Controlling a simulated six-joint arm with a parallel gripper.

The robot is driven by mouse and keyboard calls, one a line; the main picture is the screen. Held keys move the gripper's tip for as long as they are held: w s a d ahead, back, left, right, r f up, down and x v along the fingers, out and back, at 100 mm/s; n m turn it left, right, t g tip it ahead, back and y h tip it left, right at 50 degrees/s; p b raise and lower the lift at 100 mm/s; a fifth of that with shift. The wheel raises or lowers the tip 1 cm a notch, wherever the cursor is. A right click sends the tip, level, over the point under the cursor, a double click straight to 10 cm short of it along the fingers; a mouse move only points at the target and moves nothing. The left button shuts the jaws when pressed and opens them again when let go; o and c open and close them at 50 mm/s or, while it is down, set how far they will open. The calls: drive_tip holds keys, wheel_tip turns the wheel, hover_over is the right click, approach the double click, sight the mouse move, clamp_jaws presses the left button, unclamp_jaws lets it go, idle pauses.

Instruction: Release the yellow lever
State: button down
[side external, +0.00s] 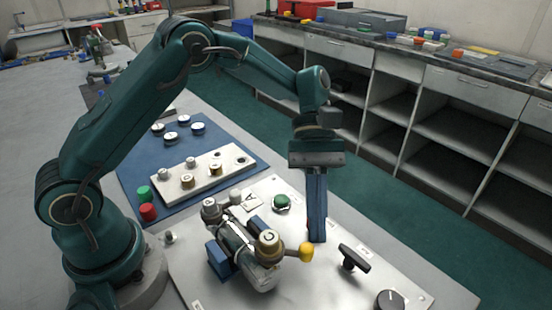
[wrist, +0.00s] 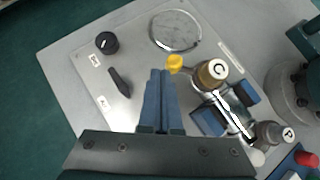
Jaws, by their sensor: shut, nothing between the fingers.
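The yellow lever knob (side external: 306,252) sits at the end of a short arm on the metal valve assembly (side external: 240,245) on the grey panel. The knob also shows in the wrist view (wrist: 175,63), just beyond and slightly right of my fingertips. My gripper (side external: 317,238) points straight down with its blue fingers shut and empty. In the side view its tips are close beside the knob, on the right. I cannot tell whether they touch it. In the wrist view the fingertips (wrist: 162,73) are together.
A black T-handle (side external: 352,258) and a black dial (side external: 389,300) are on the panel to the right. A green button (side external: 281,203) is behind the valve. A round gauge (wrist: 175,32) shows in the wrist view. A white block with several knobs (side external: 205,173) lies on a blue mat.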

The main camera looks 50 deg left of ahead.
drive_tip(key=shift+a, duration=0.1)
drive_tip(key=shift+s+a, duration=0.4)
drive_tip(key=shift+a, duration=0.2)
drive_tip(key=shift+v, duration=2.55)
